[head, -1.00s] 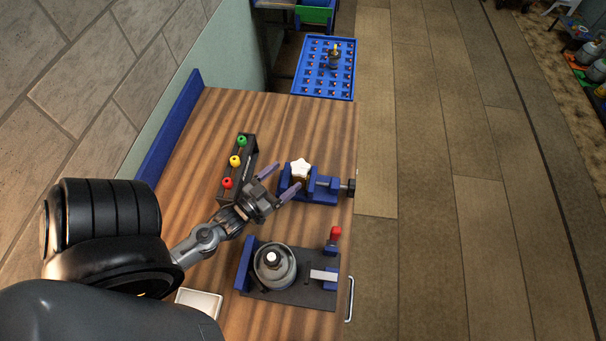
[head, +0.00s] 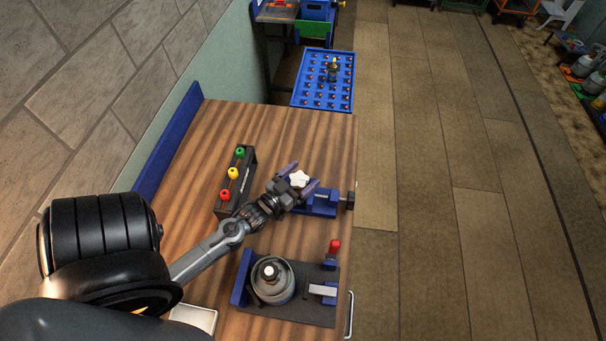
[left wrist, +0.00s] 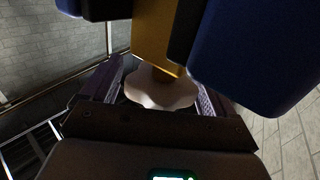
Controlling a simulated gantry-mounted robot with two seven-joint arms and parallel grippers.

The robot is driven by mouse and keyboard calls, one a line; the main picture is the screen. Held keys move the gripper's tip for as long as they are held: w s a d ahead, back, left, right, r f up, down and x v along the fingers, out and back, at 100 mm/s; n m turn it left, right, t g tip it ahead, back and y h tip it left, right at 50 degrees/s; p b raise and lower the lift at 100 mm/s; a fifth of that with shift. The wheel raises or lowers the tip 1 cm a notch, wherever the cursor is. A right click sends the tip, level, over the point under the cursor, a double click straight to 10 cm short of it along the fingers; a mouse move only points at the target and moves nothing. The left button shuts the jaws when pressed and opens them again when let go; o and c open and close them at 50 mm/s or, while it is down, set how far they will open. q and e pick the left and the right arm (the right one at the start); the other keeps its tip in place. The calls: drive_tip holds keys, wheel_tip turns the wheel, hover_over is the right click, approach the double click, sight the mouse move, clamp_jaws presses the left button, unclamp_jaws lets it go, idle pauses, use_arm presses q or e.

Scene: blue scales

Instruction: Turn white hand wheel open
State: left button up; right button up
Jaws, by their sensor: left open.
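The white hand wheel (head: 299,179) has a lobed rim and sits at the blue vise (head: 322,204) on the wooden bench. It also shows in the left wrist view (left wrist: 160,92), below a yellow-brown block (left wrist: 153,35) and between dark blue vise parts. My left gripper (head: 303,177) is open, with one purple finger on each side of the wheel. In the left wrist view the fingers (left wrist: 158,90) flank the wheel with the rim between them. I cannot tell whether either finger touches it. My right gripper is not in view.
A black rack with green, yellow and red knobs (head: 233,174) stands left of the vise. A dark fixture with a round grey part (head: 271,280) and a red-tipped lever (head: 334,247) is nearer. A blue perforated tray (head: 325,80) lies beyond the bench (head: 270,125).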

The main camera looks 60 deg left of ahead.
use_arm(q)
drive_tip(key=shift+w+a, duration=0.15)
drive_tip(key=shift+w, duration=0.2)
drive_tip(key=c, duration=1)
drive_tip(key=shift+r+n+g+y+p, duration=0.15)
drive_tip(key=shift+n+g+y+p, duration=0.15)
drive_tip(key=shift+n+y+p, duration=0.35)
drive_tip(key=shift+a+y, duration=0.1)
drive_tip(key=shift+y, duration=0.45)
drive_tip(key=o, duration=1)
